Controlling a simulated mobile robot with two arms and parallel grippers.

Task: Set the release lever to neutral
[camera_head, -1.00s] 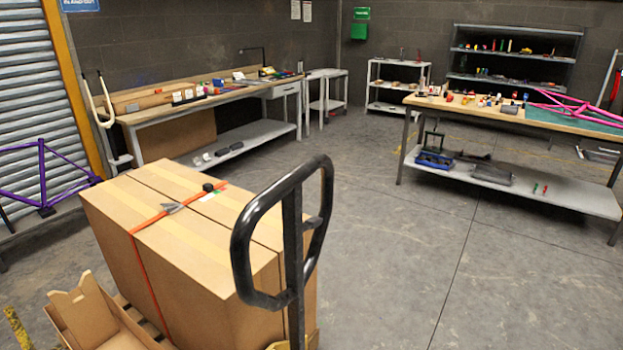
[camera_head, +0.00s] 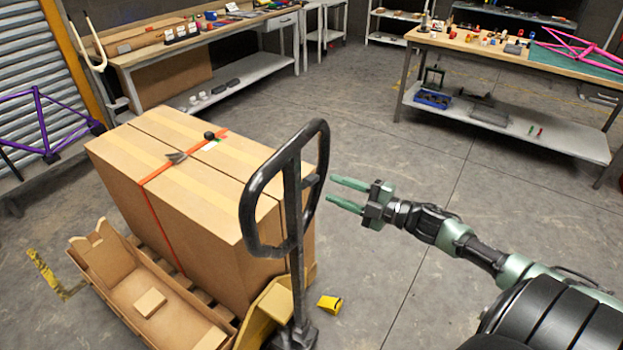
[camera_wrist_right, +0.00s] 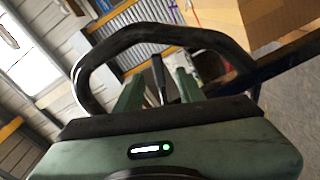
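The pallet truck's black loop handle (camera_head: 250,222) stands upright in front of the strapped carton. It also shows in the right wrist view (camera_wrist_right: 90,70). A thin dark lever (camera_wrist_right: 158,72) shows inside the loop in the right wrist view, between my finger lines; I take it for the release lever. Its setting cannot be read. In the head view the lever is hard to make out against the handle. My right gripper (camera_head: 333,191) is open and empty, just right of the handle, fingers pointing left at it. It also shows in the wrist view (camera_wrist_right: 160,88). My left gripper is out of view.
The carton (camera_head: 200,215) sits on a wooden pallet, with an open cardboard tray (camera_head: 110,262) at its left front. A yellow piece (camera_head: 329,303) is near the truck's base. Workbenches (camera_head: 520,58) stand behind. The floor (camera_head: 420,150) between is clear.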

